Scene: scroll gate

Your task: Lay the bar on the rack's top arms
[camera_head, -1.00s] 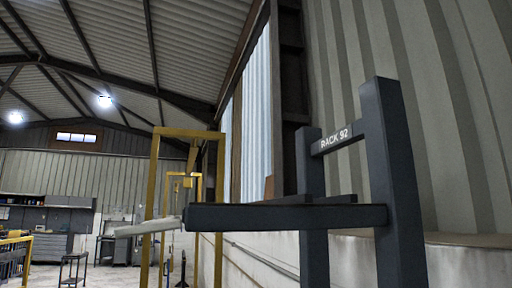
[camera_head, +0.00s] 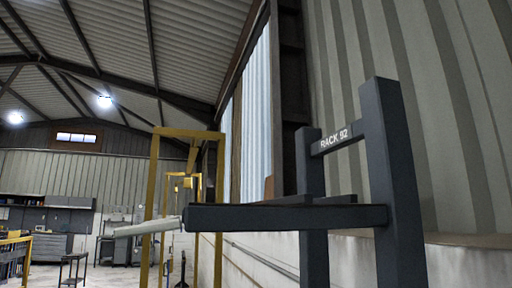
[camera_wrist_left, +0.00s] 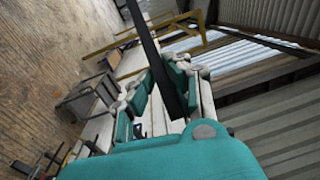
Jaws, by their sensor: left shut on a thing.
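The rack (camera_head: 400,180) has two dark grey posts joined by a crosspiece marked RACK 92, at the right in the head view. A dark arm (camera_head: 285,217) runs left from its near post, and part of a second dark piece shows behind it. A pale, rod-like length (camera_head: 150,228) shows beside the arm's free end; I cannot tell whether they touch. In the left wrist view my left gripper (camera_wrist_left: 160,85), with teal fingers, is shut on a long dark bar (camera_wrist_left: 147,40). The bar runs up out of the picture. My right gripper is in neither view.
A yellow frame (camera_head: 155,190) stands behind the rack arm's free end. Cabinets (camera_head: 50,245) and a small stand (camera_head: 74,268) are far off at the left. A corrugated wall (camera_head: 460,120) rises close behind the rack. Open floor shows at the lower left.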

